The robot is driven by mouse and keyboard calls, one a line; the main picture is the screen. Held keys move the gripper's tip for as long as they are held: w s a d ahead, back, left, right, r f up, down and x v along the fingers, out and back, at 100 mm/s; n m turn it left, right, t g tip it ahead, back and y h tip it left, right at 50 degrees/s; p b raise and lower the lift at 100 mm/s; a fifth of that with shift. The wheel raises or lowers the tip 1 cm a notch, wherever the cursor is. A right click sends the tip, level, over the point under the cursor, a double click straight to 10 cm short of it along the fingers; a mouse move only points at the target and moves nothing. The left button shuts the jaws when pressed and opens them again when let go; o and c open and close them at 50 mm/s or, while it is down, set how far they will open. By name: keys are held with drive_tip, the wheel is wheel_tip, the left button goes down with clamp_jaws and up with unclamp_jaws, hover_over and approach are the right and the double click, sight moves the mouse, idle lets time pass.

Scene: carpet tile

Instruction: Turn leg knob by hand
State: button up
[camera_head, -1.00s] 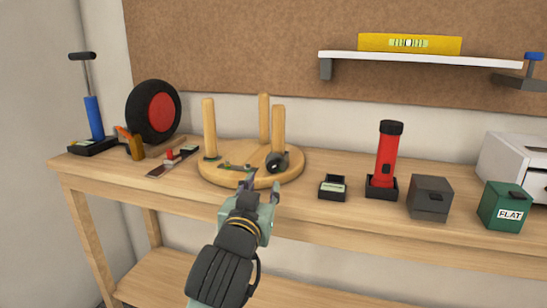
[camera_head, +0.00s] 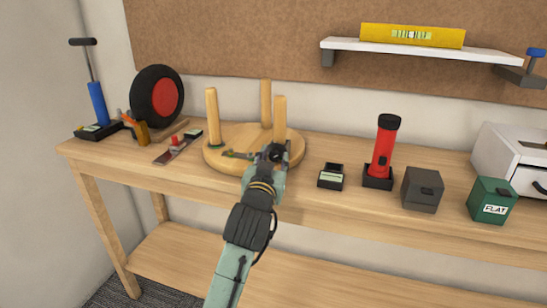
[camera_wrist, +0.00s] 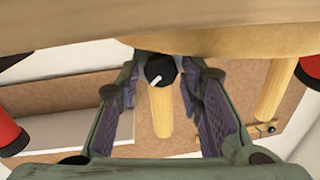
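A round wooden stool (camera_head: 226,152) lies upside down on the workbench, its three legs pointing up. A black knob (camera_head: 278,152) sits at the base of the front right leg (camera_head: 279,120). In the wrist view, which is inverted, the knob (camera_wrist: 160,69) is a black disc with a white pointer line, in front of the pale leg (camera_wrist: 161,115). My gripper (camera_head: 267,157) is at the knob in the head view. In the wrist view my gripper (camera_wrist: 163,83) is open, one finger on each side of the knob, with visible gaps. Contact is not visible.
A small black box (camera_head: 331,177), a red flashlight (camera_head: 384,148), a dark grey box (camera_head: 422,190) and a green FLAT box (camera_head: 491,201) stand to the right. A wheel (camera_head: 158,98) and blue pump (camera_head: 97,103) stand left. The bench front (camera_head: 340,215) is clear.

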drive_tip(key=shift+c, duration=0.5)
clamp_jaws()
drive_tip(key=shift+f+m+b, duration=0.3)
drive_tip(key=shift+m+b, duration=0.6)
drive_tip(key=shift+b, duration=0.35)
drive_tip(key=shift+r+m+b, duration=0.2)
drive_tip(key=shift+m+b, duration=0.15)
drive_tip(key=shift+m, duration=0.35)
drive_tip(key=shift+o, duration=0.5)
unclamp_jaws()
drive_tip(key=shift+s, duration=0.1)
